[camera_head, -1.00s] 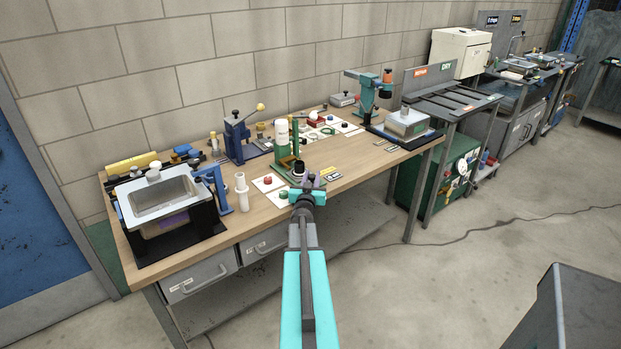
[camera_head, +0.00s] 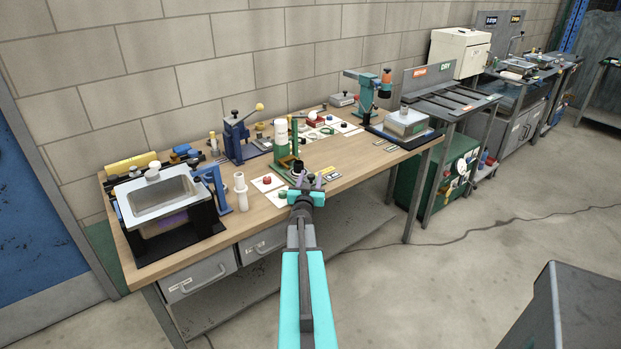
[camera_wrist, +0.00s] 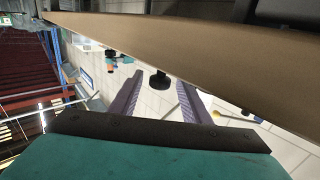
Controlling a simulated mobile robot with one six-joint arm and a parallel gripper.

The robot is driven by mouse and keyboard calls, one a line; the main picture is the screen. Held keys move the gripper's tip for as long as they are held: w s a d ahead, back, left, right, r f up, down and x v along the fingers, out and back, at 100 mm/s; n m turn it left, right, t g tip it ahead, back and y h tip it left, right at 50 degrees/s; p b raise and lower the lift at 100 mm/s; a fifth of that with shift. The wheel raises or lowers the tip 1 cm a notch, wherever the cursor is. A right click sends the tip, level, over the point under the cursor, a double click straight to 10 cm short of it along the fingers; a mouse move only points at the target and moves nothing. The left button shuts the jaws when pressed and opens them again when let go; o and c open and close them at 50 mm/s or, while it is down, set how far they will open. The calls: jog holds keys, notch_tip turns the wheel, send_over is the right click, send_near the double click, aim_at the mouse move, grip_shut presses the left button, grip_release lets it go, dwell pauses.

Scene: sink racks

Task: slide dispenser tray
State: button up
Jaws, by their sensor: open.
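A green-framed stand with a white upright cylinder (camera_head: 282,131) stands mid-bench. It looks like a dispenser, but I cannot make out a tray on it. A dark round part (camera_head: 298,167) sits at its front. My gripper (camera_head: 307,184) is at the bench's front edge, just in front of that part. In the wrist view its two purple fingers (camera_wrist: 158,106) are spread apart with nothing held. A black knob-like part (camera_wrist: 160,79) shows beyond and between the fingertips, apart from them as far as I can see.
A metal basin in a black frame (camera_head: 119,207) stands at the bench's left end. A blue press (camera_head: 236,137) stands behind.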

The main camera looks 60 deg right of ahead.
jog(key=v, duration=1.3)
dwell(0.4)
